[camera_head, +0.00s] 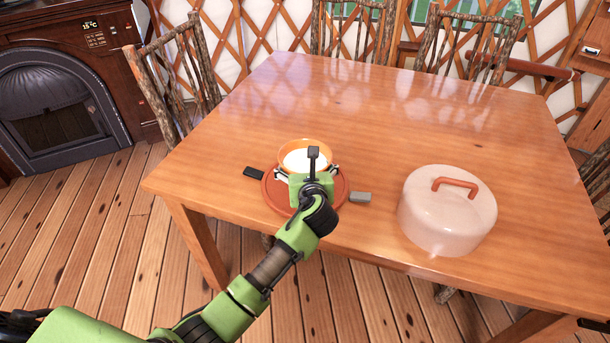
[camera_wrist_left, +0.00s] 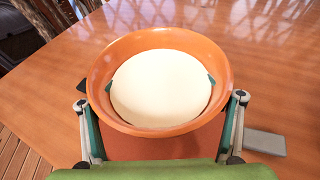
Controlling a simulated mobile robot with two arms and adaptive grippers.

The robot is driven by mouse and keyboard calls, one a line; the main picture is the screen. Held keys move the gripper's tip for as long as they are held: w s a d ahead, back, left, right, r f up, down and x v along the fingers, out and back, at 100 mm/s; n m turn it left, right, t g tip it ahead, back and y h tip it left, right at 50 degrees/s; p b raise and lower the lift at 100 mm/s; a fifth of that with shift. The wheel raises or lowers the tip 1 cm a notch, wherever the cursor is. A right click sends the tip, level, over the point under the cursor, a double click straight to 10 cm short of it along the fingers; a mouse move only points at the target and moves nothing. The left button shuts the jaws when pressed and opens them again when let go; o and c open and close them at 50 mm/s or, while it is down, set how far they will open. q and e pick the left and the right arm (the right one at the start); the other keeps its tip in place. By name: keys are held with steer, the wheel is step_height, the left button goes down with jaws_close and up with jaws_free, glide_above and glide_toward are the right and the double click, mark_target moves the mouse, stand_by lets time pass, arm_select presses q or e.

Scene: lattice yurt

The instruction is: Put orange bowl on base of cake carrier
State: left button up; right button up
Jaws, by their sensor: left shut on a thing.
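The orange bowl (camera_head: 305,141) with a white inside is over the far part of the cake carrier's round red-orange base (camera_head: 273,196), near the table's front edge. My left gripper (camera_head: 308,174) is shut on the bowl, with a finger at either side, as the left wrist view also shows around the bowl (camera_wrist_left: 205,43). The bowl looks upright. The base shows below it in the wrist view (camera_wrist_left: 150,149). I cannot tell whether the bowl touches the base. My gripper hides part of both. My right gripper is not in view.
The carrier's clear domed lid (camera_head: 445,225) with an orange handle stands on the table to the right. A dark clip (camera_head: 253,173) and a grey clip (camera_head: 360,197) stick out beside the base. The wooden table (camera_head: 400,110) is clear behind. Chairs stand around it.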

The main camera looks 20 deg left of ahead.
arm_select(q)
steer(key=shift+w+a+f, duration=0.1)
steer(key=shift+w+f, duration=0.15)
steer(key=shift+f, duration=1.45)
steer(key=shift+s, duration=0.1)
steer(key=shift+f, duration=0.2)
steer(key=o, duration=1.6)
